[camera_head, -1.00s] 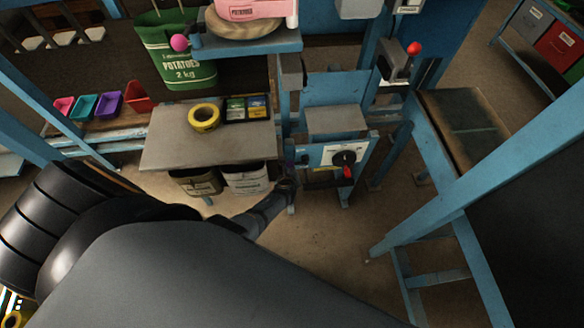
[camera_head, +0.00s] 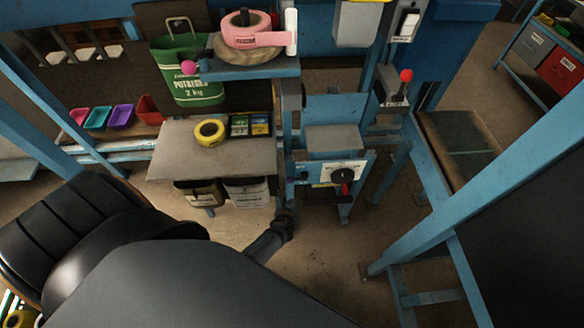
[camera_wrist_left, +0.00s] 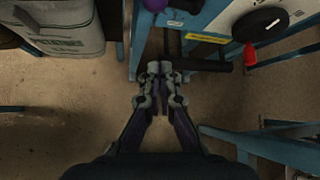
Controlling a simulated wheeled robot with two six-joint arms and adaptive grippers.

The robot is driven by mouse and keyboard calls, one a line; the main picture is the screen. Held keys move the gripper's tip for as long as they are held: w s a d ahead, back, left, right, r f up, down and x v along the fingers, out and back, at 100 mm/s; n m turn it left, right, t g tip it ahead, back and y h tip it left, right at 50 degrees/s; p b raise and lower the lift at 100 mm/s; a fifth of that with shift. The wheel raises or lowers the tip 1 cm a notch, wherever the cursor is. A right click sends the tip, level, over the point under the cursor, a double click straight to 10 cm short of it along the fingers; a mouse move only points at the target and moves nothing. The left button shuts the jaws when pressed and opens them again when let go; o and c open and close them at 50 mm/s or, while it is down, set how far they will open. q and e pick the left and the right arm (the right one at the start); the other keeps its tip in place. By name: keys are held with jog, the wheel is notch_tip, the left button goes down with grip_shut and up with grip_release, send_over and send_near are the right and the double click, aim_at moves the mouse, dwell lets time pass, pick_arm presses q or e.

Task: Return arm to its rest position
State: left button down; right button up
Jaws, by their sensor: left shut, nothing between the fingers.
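My left arm crosses the lower left of the head view. Its gripper (camera_head: 285,222) is small there, over the floor just below the blue machine with the black dial (camera_head: 344,174). In the left wrist view the left gripper (camera_wrist_left: 160,72) is shut and empty, its fingertips together above the brown floor. The dial panel (camera_wrist_left: 262,22) with its red handle lies up and to the right of it. My right gripper is not in view.
A grey table (camera_head: 160,160) holds a yellow tape roll (camera_head: 209,132). Sacks stand beneath it, one showing in the left wrist view (camera_wrist_left: 65,25). A blue frame (camera_head: 470,190) stands at the right. The floor (camera_head: 310,250) between is bare.

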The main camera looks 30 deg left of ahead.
pick_arm(q)
jog(key=shift+a, duration=0.1)
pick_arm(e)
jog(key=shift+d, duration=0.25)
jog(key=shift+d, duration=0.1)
pick_arm(q)
jog(key=s+a+f+n+g, duration=0.1)
jog(key=s+f+n+g, duration=0.1)
jog(key=s+f+n, duration=0.4)
jog(key=s+a+f+n+g+h+b, duration=0.1)
jog(key=s+f+n, duration=0.5)
jog(key=s+n, duration=0.6)
jog(key=s+a+f+n+g+h+b, duration=0.1)
jog(key=s+f+n+g, duration=0.3)
jog(key=s+n, duration=0.5)
jog(key=s+a+f, duration=0.1)
jog(key=s+f, duration=0.1)
jog(key=s, duration=0.5)
jog(key=shift+s+a+f+n+g, duration=0.2)
jog(key=shift+s+n+g, duration=0.1)
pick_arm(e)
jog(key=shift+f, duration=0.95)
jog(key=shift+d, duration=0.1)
